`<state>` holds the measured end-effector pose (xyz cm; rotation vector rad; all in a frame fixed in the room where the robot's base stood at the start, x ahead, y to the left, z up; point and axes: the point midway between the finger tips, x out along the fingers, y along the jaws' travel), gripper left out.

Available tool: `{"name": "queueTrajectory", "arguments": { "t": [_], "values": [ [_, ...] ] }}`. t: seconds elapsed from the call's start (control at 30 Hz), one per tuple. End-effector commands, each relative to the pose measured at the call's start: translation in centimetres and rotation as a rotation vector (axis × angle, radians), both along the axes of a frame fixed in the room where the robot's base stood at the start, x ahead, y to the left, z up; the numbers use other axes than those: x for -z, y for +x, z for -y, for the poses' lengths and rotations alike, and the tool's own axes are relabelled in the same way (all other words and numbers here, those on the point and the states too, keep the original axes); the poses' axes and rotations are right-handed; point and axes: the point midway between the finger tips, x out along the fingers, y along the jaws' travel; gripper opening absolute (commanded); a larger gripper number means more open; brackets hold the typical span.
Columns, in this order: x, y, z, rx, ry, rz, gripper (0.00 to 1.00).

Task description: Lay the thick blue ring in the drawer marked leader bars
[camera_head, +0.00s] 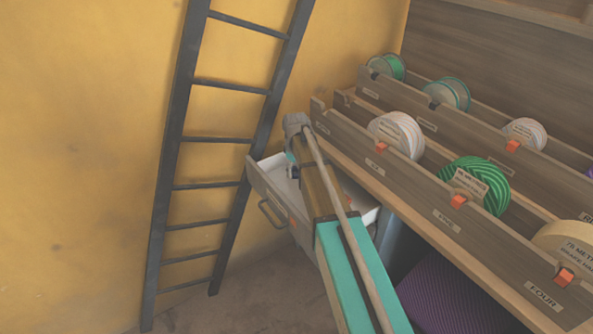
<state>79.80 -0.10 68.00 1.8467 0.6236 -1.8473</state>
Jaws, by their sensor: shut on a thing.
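My gripper (291,168) is at the far end of my arm, over the back left part of an open drawer (268,186). It is small in view and partly hidden by the arm. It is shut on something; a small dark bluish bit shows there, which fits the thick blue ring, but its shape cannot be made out. I cannot tell whether the held thing touches the drawer floor.
A dark ladder (176,150) leans on the yellow wall just left of the drawer. To the right, wooden racks (420,183) hold several spools, including a green one (477,184) and a white one (397,134), with orange clips. A purple striped roll (440,290) lies below.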

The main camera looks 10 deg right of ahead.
Motion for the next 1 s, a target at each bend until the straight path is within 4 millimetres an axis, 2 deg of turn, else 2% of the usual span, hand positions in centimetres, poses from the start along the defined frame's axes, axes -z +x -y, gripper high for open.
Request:
{"name": "queueTrajectory", "arguments": {
  "t": [0.1, 0.13, 0.23, 0.73, 1.0],
  "values": [
    [0.4, 0.0, 0.0, 0.000, 0.000, 0.000, 0.19],
    [0.3, 0.0, 0.0, 0.000, 0.000, 0.000, 0.80],
    [0.2, 0.0, 0.0, 0.000, 0.000, 0.000, 0.99],
    [0.1, 0.0, -0.1, -0.001, 0.000, 0.000, 1.00],
    [-0.9, 0.0, -0.1, -0.001, 0.000, 0.000, 1.00]
  ]
}}
